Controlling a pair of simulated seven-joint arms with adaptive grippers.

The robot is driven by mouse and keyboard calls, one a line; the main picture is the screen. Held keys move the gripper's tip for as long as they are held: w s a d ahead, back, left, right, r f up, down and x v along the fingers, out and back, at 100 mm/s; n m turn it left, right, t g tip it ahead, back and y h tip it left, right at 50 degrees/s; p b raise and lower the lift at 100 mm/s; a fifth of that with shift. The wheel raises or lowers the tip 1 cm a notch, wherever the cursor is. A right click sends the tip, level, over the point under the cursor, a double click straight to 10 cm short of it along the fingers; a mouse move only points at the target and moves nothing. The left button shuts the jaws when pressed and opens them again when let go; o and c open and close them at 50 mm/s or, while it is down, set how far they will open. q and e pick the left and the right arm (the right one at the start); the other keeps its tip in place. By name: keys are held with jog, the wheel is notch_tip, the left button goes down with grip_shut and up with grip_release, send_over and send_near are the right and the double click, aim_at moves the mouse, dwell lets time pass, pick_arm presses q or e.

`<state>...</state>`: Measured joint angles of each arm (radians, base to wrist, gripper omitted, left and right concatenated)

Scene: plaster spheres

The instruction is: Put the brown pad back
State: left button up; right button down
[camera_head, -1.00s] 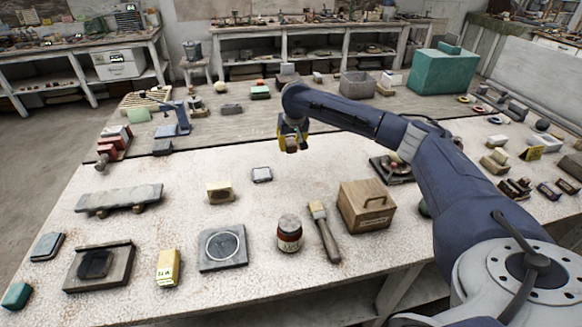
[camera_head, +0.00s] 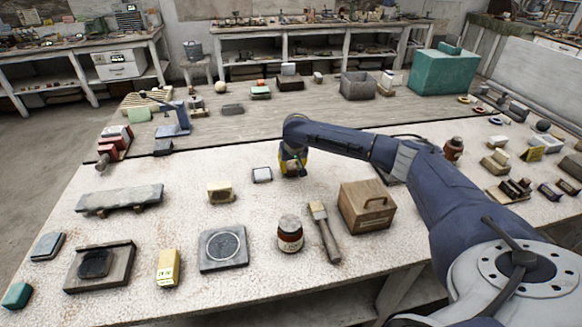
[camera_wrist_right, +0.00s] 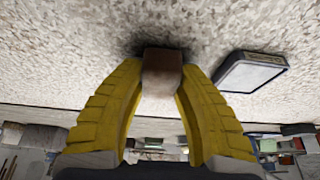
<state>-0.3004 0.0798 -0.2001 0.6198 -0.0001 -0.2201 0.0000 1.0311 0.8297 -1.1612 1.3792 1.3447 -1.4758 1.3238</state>
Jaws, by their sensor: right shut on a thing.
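My right gripper (camera_head: 292,171) is low over the pale speckled table, in the middle of the head view. In the right wrist view its yellow fingers (camera_wrist_right: 160,85) are shut on a small brown pad (camera_wrist_right: 162,72). A dark shadow lies close around the pad's far end, so it is at or just above the tabletop; I cannot tell whether it touches. In the head view the pad is mostly hidden by the fingers. My left gripper is not in view.
A small grey-framed white pad (camera_head: 262,175) lies just left of the gripper; it also shows in the right wrist view (camera_wrist_right: 250,72). Bare tabletop lies between.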

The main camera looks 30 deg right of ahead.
jog(key=shift+f, duration=0.1)
jog(key=c, duration=1.1)
grip_release()
jog(key=shift+o, duration=0.2)
jog(key=v, duration=1.2)
jog(key=shift+w, duration=0.1)
